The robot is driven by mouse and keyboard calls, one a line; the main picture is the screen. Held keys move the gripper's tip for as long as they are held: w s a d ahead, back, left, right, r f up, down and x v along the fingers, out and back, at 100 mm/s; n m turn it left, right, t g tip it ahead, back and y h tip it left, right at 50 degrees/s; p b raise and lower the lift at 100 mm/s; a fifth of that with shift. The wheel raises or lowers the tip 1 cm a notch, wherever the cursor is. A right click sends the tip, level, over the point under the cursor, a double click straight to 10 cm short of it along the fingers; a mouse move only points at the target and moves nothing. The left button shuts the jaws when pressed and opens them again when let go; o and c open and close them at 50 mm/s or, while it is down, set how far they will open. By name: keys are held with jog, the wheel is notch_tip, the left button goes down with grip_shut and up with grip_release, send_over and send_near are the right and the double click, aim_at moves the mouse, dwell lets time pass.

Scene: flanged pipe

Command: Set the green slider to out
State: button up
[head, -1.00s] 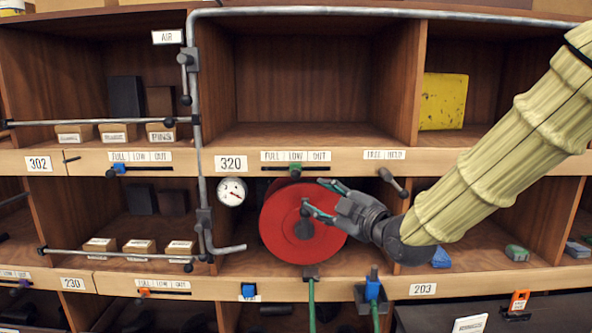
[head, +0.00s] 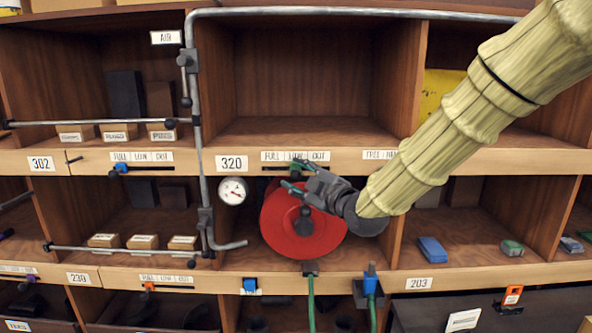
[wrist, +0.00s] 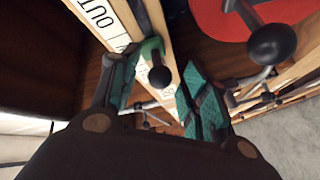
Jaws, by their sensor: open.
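The green slider (head: 296,170) sits under the FULL, LOW, OUT label strip (head: 275,156) beside plate 320, below the word LOW. In the wrist view the green slider (wrist: 151,48) shows with its dark round knob, between my open fingers. My gripper (head: 299,175) is open at the slider, with teal pads on either side of it; I cannot tell whether they touch it. The word OUT (wrist: 98,12) on the strip shows at the top of the wrist view. My fingers partly cover the slider in the head view.
A red reel (head: 290,240) with a dark hub hangs just below my gripper. A gauge (head: 233,191) and a grey pipe (head: 201,130) stand to the left. A FREE/HELD label (head: 379,155) is to the right, partly behind my arm. The bay above is empty.

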jog(key=shift+x, duration=0.8)
grip_shut()
jog(key=shift+f, duration=0.1)
